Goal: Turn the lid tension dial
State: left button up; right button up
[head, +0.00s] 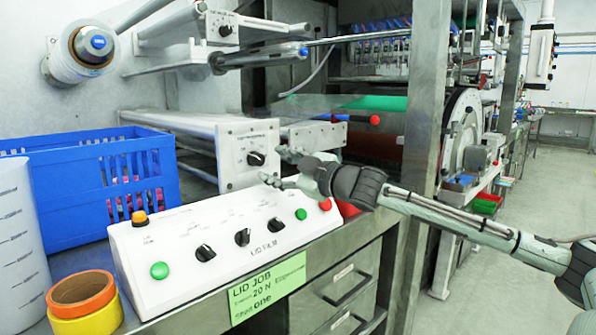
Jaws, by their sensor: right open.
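A white box with a black dial (255,158) on its front face stands behind the control panel. A sloped white control panel (180,240) on the bench carries several black knobs, among them a middle knob (243,237) and a right knob (275,225). The small labels are too blurred to tell which one is the lid tension dial. My right gripper (273,164) comes in from the right, open and empty. Its fingertips point left, just right of the box's dial; I cannot tell if they touch it. My left gripper is out of view.
The panel also has green buttons (159,270), an orange button (139,218) and a red button (325,204). A green note (268,289) hangs on the bench front. A blue crate (90,180), tape rolls (84,300) and a metal post (425,100) stand nearby.

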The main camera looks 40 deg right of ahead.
jog(key=shift+s+a+f, duration=0.1)
jog(key=shift+s, duration=1.2)
jog(key=shift+s+d, duration=0.15)
jog(key=shift+s, duration=0.95)
jog(key=shift+s+d, duration=0.1)
jog(key=shift+s, duration=1)
